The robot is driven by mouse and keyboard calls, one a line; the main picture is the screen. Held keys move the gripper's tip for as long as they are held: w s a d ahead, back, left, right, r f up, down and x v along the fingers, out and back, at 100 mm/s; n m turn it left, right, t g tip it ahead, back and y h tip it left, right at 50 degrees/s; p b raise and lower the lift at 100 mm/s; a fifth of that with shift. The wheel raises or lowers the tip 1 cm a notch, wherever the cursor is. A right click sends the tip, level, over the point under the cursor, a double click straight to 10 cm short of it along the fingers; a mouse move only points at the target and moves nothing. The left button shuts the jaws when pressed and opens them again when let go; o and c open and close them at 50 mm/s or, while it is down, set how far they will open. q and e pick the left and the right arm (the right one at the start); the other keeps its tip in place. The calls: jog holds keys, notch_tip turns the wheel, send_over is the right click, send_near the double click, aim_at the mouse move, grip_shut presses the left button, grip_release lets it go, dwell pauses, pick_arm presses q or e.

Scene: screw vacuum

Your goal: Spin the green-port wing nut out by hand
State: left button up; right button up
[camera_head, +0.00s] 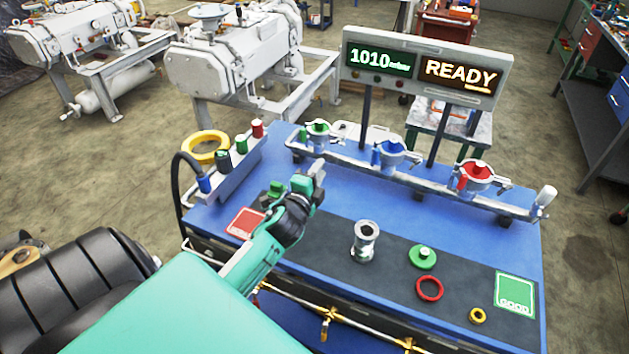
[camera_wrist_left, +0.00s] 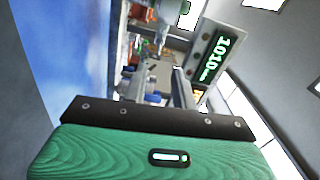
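The green port (camera_head: 318,128) is at the left end of the silver manifold pipe at the back of the blue bench. A metal clamp surrounds it, and its wing nut is too small to make out clearly. My left gripper (camera_head: 318,170) is in front of and below the green port, with a visible gap between them. Its fingertips are small and seen from behind, so their opening is unclear. The left wrist view shows a green housing in front, with blurred metal fittings (camera_wrist_left: 150,85) beyond it. My right gripper is in neither view.
The blue port (camera_head: 390,152) and red port (camera_head: 475,175) follow along the pipe. A display (camera_head: 425,68) reads 1010 and READY. A rack of coloured knobs (camera_head: 225,175) stands left. A metal fitting (camera_head: 364,240), green disc (camera_head: 423,257) and red ring (camera_head: 430,288) sit on the dark mat.

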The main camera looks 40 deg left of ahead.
pick_arm(q)
jog(key=shift+v, duration=1.25)
